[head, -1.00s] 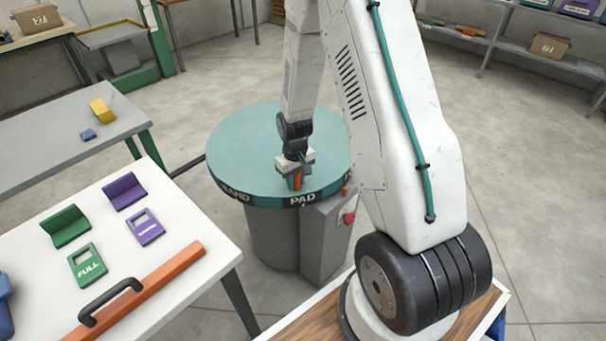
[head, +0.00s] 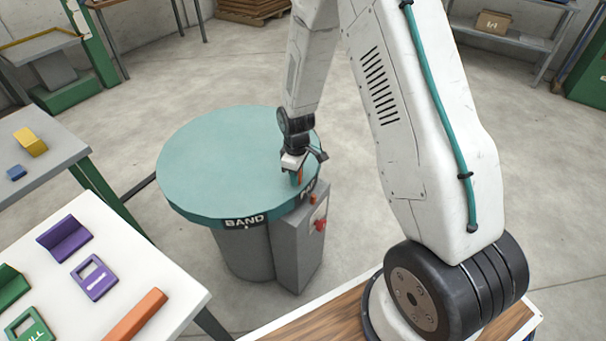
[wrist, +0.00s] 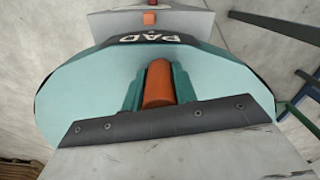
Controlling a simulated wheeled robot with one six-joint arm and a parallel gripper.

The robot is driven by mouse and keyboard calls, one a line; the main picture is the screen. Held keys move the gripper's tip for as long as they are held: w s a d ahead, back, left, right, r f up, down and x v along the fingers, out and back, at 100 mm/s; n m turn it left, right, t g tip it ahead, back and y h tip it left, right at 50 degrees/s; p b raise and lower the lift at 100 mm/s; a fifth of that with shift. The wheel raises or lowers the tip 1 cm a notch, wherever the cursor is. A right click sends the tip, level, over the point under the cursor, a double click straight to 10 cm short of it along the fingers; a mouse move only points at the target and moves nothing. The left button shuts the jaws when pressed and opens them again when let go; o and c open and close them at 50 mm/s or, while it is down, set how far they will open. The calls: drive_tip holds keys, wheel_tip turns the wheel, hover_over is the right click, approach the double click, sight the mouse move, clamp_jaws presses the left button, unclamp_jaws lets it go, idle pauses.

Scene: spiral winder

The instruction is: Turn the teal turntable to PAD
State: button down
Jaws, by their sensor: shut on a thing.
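The teal turntable (head: 222,150) is a flat disc on a grey drum. Its dark rim carries a BAND label (head: 245,221) at the front and a PAD label (head: 308,189) to the right, partly turned away. My gripper (head: 296,171) is at the disc's right edge, shut on an upright orange peg (wrist: 158,85). In the wrist view the peg sits between the teal fingers. The PAD label (wrist: 163,40) shows just beyond it, close to an orange marker (wrist: 149,18) on the grey housing, nearly in line with it.
The grey housing (head: 298,245) beside the drum bears a red knob (head: 320,225). A white table (head: 150,270) with purple and green parts and an orange bar stands at the left. A grey table with yellow and blue blocks is behind it. Floor around the turntable is open.

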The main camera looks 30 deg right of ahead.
drive_tip(key=shift+w, duration=0.15)
drive_tip(key=c, duration=1.1)
unclamp_jaws()
drive_tip(key=shift+d, duration=0.1)
drive_tip(key=shift+r, duration=3.9)
